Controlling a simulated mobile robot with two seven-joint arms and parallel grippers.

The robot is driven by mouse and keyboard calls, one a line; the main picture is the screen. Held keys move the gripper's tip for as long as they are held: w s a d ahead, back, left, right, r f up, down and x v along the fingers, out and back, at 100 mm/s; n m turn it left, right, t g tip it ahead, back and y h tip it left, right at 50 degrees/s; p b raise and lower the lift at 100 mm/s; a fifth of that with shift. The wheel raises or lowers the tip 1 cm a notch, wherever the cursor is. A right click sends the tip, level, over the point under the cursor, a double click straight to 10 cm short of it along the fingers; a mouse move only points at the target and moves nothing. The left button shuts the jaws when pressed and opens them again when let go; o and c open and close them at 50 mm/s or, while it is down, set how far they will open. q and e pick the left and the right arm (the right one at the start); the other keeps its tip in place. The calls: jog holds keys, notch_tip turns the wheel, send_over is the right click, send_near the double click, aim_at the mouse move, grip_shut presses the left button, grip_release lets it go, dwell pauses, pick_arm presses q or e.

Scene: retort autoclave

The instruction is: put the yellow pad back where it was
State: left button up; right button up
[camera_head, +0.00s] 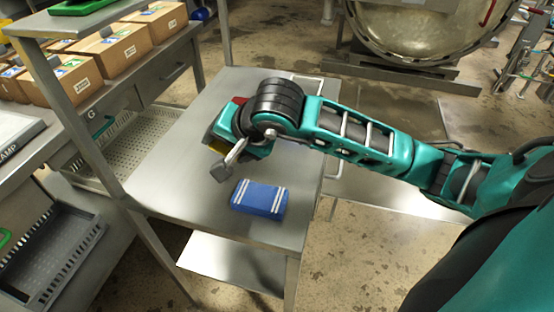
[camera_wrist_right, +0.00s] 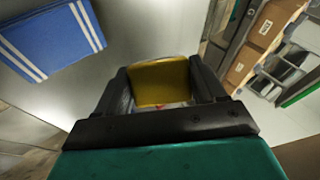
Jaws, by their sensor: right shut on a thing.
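The yellow pad (camera_wrist_right: 162,82) is held between the two fingers of my right gripper (camera_wrist_right: 163,90) in the right wrist view. In the head view, only a sliver of the yellow pad (camera_head: 218,146) shows beneath my right gripper (camera_head: 222,155), over the far-left part of the steel table (camera_head: 190,180). I cannot tell whether the pad touches the table. A blue pad with white stripes (camera_head: 259,198) lies flat on the table, nearer the front edge than my right gripper; it also shows in the right wrist view (camera_wrist_right: 50,42). My left gripper is not in view.
A shelf rack with cardboard boxes (camera_head: 115,50) stands at the left, its upright post (camera_head: 75,125) close to the table. A grey perforated tray (camera_head: 130,150) and a dark crate (camera_head: 55,255) sit on its lower levels. A round metal vessel (camera_head: 425,30) is behind.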

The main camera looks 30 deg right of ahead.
jog(key=shift+w+d+r+m+g+h, duration=0.3)
jog(key=shift+w+r+m+g+h, duration=0.15)
jog(key=shift+m, duration=0.35)
jog(key=w+d+r+m+g+y, duration=0.15)
jog(key=d+r+m+g, duration=0.25)
jog(key=d+r+m, duration=1)
jog(key=f+m, duration=0.1)
jog(key=f, duration=0.7)
jog(key=a+f+m, duration=0.1)
jog(key=f, duration=0.7)
jog(key=a+f, duration=0.1)
jog(key=f, duration=0.7)
jog(key=shift+a+f+m+b, duration=0.1)
jog(key=shift+m+b, duration=0.3)
jog(key=o, duration=0.9)
jog(key=shift+o, duration=0.2)
